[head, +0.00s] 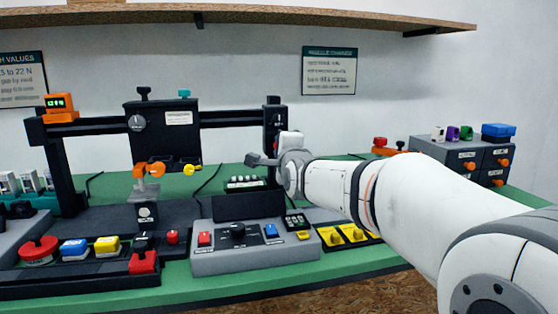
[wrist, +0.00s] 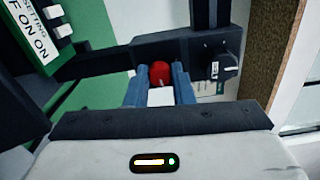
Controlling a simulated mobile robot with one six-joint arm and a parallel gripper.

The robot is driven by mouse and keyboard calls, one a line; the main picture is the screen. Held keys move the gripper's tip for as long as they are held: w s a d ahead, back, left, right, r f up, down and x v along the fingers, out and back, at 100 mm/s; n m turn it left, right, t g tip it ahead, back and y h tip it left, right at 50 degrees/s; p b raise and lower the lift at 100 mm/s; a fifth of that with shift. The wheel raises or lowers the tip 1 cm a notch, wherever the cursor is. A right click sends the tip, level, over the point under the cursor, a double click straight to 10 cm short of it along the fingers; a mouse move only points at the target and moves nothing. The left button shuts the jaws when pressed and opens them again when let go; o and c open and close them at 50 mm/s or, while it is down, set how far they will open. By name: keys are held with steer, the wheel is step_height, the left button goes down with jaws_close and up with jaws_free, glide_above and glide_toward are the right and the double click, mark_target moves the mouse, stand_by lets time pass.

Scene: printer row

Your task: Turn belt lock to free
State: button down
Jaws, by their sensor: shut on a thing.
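My gripper (wrist: 160,84) shows in the wrist view with its two blue-grey fingers shut on a red round knob (wrist: 160,72). A small white block (wrist: 160,97) shows between the fingers, nearer the camera.
A control box (head: 255,258) with a black dial stands on the green bench below my gripper. A dark panel with a red mushroom button (head: 38,250) is at the left. A drawer unit (head: 465,158) stands at the right. A shelf (head: 240,14) runs above.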

steer(key=shift+m+b, duration=0.45)
steer(key=shift+m, duration=0.05)
steer(key=c, duration=1.3)
jaws_free()
steer(key=shift+o, duration=0.2)
steer(key=v, duration=0.7)
steer(key=shift+s, duration=0.4)
steer(key=shift+d+p, duration=0.15)
steer(key=shift+p, duration=0.2)
